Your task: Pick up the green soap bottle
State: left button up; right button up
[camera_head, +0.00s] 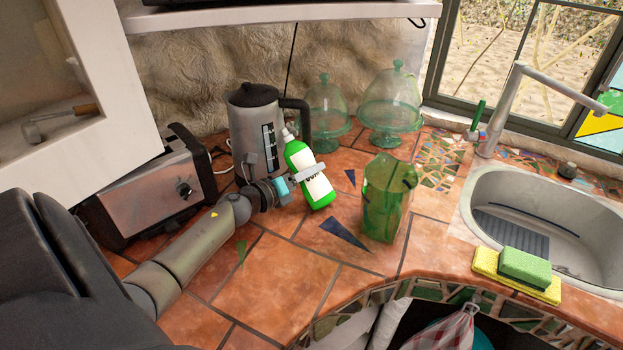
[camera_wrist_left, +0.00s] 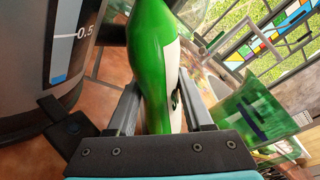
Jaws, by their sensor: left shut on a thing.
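The green soap bottle (camera_head: 298,157) has a white cap and a white label. It stands out in the head view between the kettle and a green glass container, with its top leaning to the left. My left gripper (camera_head: 311,172) reaches it from the left and is shut around its middle. In the left wrist view the bottle (camera_wrist_left: 152,62) fills the space between the two fingers of my left gripper (camera_wrist_left: 163,108). I cannot tell whether its base touches the counter. My right gripper is not in view.
A grey kettle (camera_head: 256,134) stands close behind the bottle, and a toaster (camera_head: 150,190) is at left. The green glass container (camera_head: 385,205) is close on the right. Glass domes (camera_head: 389,100) stand behind. Sponges (camera_head: 524,268) lie by the sink (camera_head: 480,215). The front tiles (camera_head: 290,275) are clear.

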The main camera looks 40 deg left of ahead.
pick_arm(q)
grip_shut()
jog(key=shift+r, duration=0.15)
